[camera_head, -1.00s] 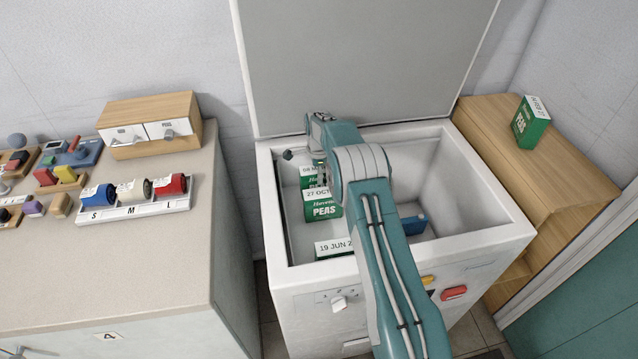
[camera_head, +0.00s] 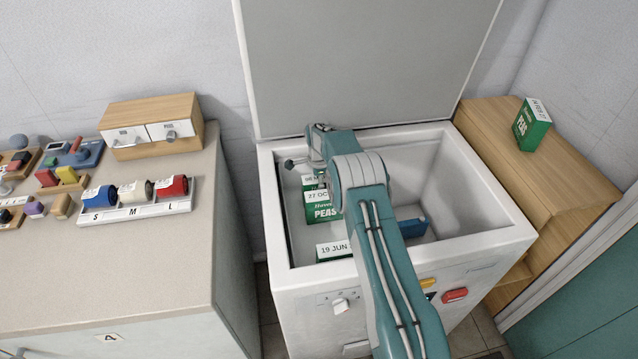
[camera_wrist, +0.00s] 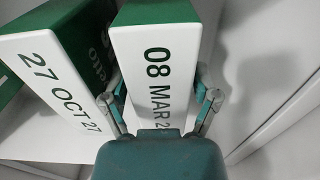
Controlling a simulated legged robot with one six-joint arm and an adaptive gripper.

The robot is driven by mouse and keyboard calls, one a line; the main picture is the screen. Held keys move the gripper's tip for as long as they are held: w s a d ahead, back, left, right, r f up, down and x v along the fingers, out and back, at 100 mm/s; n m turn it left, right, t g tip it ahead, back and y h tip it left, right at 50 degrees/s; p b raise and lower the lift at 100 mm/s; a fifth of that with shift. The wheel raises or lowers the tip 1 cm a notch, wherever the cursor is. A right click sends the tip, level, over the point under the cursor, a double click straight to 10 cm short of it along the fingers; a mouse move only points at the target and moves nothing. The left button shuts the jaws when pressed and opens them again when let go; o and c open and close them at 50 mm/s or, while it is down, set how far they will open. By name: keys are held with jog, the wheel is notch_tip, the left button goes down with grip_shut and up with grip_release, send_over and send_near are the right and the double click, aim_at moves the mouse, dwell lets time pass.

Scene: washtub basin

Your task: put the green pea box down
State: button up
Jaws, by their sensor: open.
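A green pea box with a white top marked "08 MAR" (camera_wrist: 155,60) stands in the open white chest; in the head view only a sliver of it (camera_head: 311,182) shows. My gripper (camera_wrist: 161,105) is open, with one finger on each side of this box near its dated top; I cannot tell if they touch it. In the head view my gripper (camera_head: 318,172) is inside the chest, mostly behind my arm. A second pea box, "27 OCT 27" (camera_wrist: 50,75), is close to its left in the wrist view.
Another pea box, "19 JUN" (camera_head: 334,250), is near the chest's front wall. A blue object (camera_head: 412,227) lies in the chest's right part. A pea box (camera_head: 531,125) stands on the wooden steps (camera_head: 490,135) at right. The chest lid (camera_head: 365,60) is up.

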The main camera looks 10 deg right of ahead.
notch_tip(320, 180, up, 12)
jog(key=shift+r, duration=0.1)
jog(key=s+r+n+t, duration=0.1)
jog(key=s+r+n, duration=0.4)
jog(key=s+r, duration=0.6)
jog(key=s+r+n+t, duration=0.2)
jog(key=s+r+n, duration=0.2)
jog(key=s+r, duration=0.7)
jog(key=s+r+n+t, duration=0.1)
jog(key=s+n, duration=0.8)
jog(key=s, duration=1.4)
jog(key=shift+s+r+t, duration=0.15)
jog(key=shift+s+t, duration=0.15)
jog(key=shift+t, duration=0.5)
jog(key=shift+d, duration=0.1)
